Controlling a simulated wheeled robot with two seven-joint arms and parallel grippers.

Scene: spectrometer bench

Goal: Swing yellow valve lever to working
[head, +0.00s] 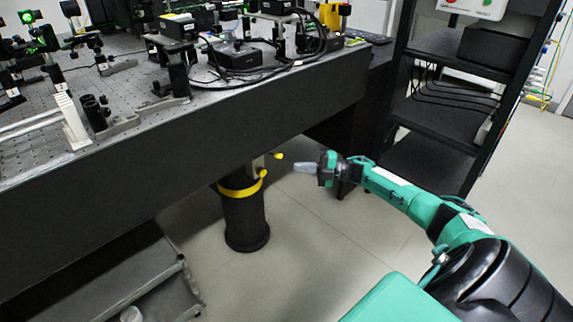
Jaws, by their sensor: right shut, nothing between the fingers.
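A yellow lever (279,156) with a small rounded end shows under the optical table's front edge, beside the top of a black cylindrical leg (245,220). A yellow band (240,190) runs around that leg. Which of these yellow parts belongs to the valve is hard to tell at this size. My right gripper (298,167) is shut and empty, pointing left, just right of the leg and slightly below and right of the yellow lever end. It appears apart from the lever. My left gripper is not in the picture.
The optical table (230,115) overhangs the leg and carries optics and cables. A black rack (430,120) with shelves stands at the right. A grey step or cart (150,270) is at lower left. Pale floor (310,260) is clear below my right arm.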

